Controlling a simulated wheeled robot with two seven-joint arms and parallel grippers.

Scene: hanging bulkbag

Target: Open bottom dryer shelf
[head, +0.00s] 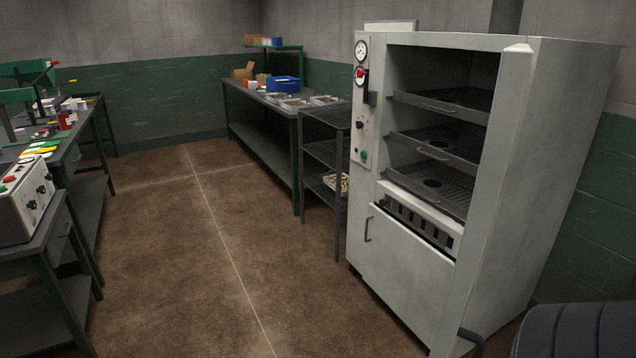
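A tall grey-white dryer (535,180) stands at the right of the head view. Its upper front is open and shows three dark shelves, one above another, each with a handle on its front edge. The bottom shelf (440,185) sits inside the dryer, below the middle shelf (440,146) and the top shelf (445,103). Below the shelves are a slotted vent strip (420,218) and a closed lower door (405,265) with a handle at its left. Neither of my grippers shows in the view.
A dark wire rack (326,152) stands just left of the dryer. A long bench (262,152) runs behind it. Work tables with tools and a control box (28,200) line the left. The brown floor (210,270) between is clear. A dark ribbed object (578,330) is at lower right.

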